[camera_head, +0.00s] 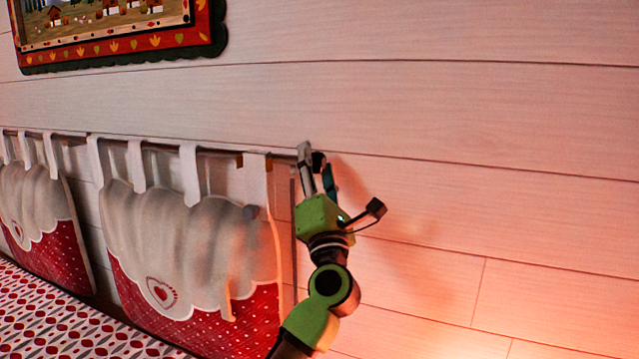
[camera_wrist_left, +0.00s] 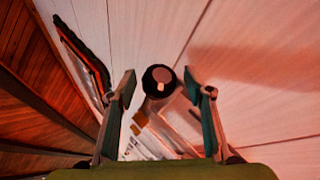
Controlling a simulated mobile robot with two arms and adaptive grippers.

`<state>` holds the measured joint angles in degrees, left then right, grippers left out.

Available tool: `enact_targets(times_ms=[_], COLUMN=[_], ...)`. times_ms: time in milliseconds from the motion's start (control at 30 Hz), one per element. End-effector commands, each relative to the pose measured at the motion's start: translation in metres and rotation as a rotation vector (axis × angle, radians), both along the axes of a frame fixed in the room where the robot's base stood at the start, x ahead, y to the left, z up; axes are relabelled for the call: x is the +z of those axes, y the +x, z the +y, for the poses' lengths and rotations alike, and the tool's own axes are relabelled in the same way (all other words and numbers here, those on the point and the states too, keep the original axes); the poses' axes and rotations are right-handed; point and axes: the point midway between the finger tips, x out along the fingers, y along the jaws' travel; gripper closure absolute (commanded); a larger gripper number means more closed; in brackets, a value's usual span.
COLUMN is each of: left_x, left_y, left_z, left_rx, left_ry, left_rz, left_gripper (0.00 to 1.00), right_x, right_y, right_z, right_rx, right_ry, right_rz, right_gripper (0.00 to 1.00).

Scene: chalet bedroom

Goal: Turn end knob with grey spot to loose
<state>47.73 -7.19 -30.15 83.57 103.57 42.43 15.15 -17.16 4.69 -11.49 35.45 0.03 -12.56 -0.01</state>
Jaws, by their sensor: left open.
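The end knob (camera_wrist_left: 160,80) is a dark round disc with a pale greyish spot at its centre. In the left wrist view it shows face-on between my left fingertips, with a gap on each side. In the head view a dark bit of the knob (camera_head: 318,160) shows at the right end of the curtain rod, partly hidden by the fingers. My left gripper (camera_head: 317,168) is open at the rod's end, and its two fingers also show in the left wrist view (camera_wrist_left: 159,76). It does not hold the knob. My right gripper is in neither view.
White and red heart-patterned hangings (camera_head: 185,235) hang by loops from the rod along the white plank wall (camera_head: 450,120). A framed picture (camera_head: 115,30) hangs above. A bed with a patterned cover (camera_head: 60,320) is at lower left. The wall to the right is bare.

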Motion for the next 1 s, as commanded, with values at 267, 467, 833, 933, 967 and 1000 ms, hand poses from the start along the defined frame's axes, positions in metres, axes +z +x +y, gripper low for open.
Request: enact_targets(times_ms=[267, 467, 833, 933, 967, 1000], left_x=[-0.027, -0.047, -0.061, -0.061, -0.061, -0.061], left_y=[-0.039, -0.071, -0.096, -0.096, -0.096, -0.096], left_z=[-0.008, -0.016, -0.021, -0.021, -0.021, -0.021], left_rx=[-0.002, -0.002, 0.0, 0.0, 0.0, 0.0], left_ry=[-0.004, -0.002, 0.0, 0.0, 0.0, 0.0], left_rz=[0.004, 0.004, 0.002, 0.002, 0.002, 0.002], left_gripper=[0.53, 0.53, 0.53, 0.53, 0.53, 0.53], right_x=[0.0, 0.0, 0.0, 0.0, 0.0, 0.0], right_y=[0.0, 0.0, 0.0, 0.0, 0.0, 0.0], right_z=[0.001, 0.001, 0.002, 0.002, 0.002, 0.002], right_rx=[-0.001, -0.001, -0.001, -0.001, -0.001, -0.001], right_ry=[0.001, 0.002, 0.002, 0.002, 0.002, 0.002], right_rz=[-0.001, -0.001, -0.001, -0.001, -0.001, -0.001], right_gripper=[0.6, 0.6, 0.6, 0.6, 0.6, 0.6])
